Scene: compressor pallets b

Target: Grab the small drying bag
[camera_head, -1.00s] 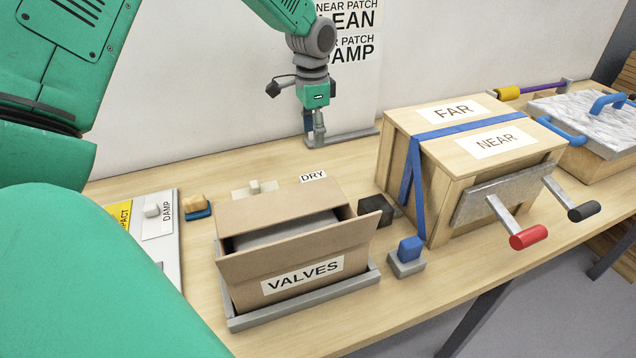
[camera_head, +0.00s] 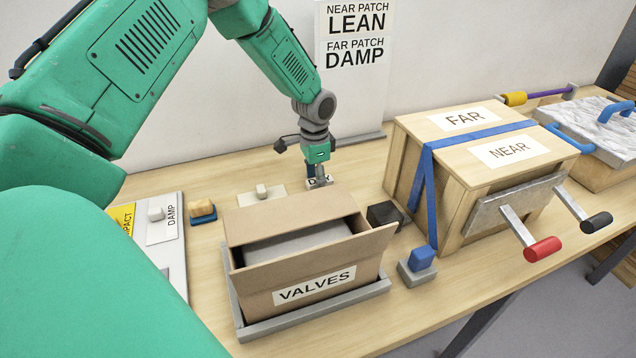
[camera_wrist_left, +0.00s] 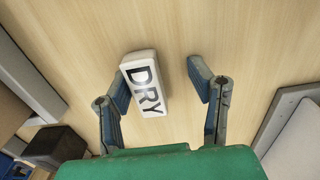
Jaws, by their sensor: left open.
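The small drying bag (camera_wrist_left: 146,84) is a white block-like pouch with DRY in black letters, lying on the wooden table in the left wrist view. My left gripper (camera_wrist_left: 160,72) is open there, with its blue-padded fingers on either side of the bag. The bag is close to the left finger, and there is a wider gap to the right finger. I cannot tell whether the left finger touches it. In the head view my left gripper (camera_head: 318,181) points down behind the VALVES box and mostly covers the bag. My right gripper is not in view.
An open cardboard VALVES box (camera_head: 312,284) stands in a grey tray just in front of the gripper. A black block (camera_head: 384,215) and a strapped wooden crate (camera_head: 455,185) are to the right. A small pale block on a pad (camera_head: 262,192) lies to the left.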

